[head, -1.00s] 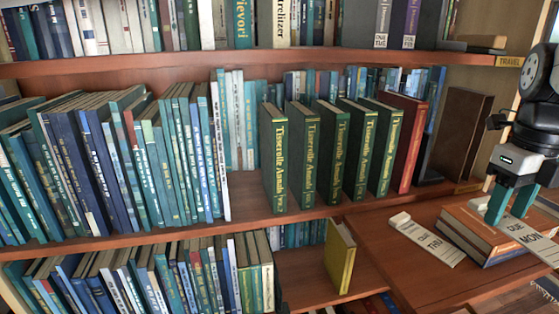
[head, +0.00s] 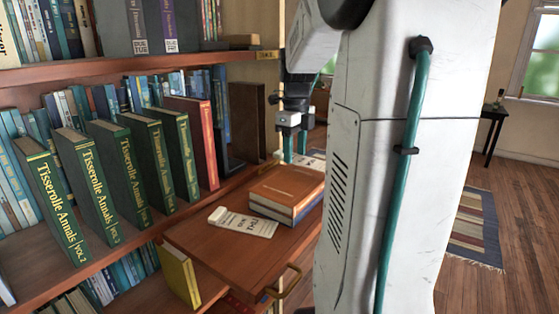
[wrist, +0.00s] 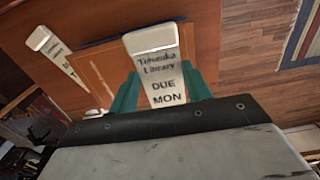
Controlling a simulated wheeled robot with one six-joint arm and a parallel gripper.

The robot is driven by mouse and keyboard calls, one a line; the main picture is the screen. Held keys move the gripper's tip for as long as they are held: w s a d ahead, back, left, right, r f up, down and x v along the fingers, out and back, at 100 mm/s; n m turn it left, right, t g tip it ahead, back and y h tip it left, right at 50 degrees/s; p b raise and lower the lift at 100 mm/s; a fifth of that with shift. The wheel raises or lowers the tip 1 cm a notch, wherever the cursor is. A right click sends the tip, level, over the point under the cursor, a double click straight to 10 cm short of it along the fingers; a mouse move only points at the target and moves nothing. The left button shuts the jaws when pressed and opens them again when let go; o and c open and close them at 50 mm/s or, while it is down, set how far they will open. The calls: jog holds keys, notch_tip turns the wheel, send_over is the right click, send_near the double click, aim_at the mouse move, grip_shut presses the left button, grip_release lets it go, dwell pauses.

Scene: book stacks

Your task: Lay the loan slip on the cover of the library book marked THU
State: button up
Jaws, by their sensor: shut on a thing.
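My gripper (head: 295,152) has teal fingers and is behind the book stack in the head view. In the wrist view my gripper (wrist: 160,93) is shut on a white slip (wrist: 158,68) printed DUE MON. An orange-brown book (head: 290,183) lies on a blue book (head: 285,212) on the wooden surface; no THU mark is readable on either. A second white slip (head: 243,222), printed DUE THU, lies on the wood beside the stack. In the wrist view this slip (wrist: 60,55) is left of the orange book (wrist: 98,68). The held slip's height above the book is unclear.
The wooden pull-out surface (head: 215,248) has bare room in front of the THU slip. Green Tisserolle Annals volumes (head: 115,170) and a red book (head: 197,140) stand on the shelf at left. A yellow book (head: 180,273) stands below. My white body part fills the picture's middle right.

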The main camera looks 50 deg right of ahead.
aim_at(295, 158)
jog(key=shift+f, duration=1.6)
jog(key=shift+f, duration=0.15)
jog(key=o, duration=1)
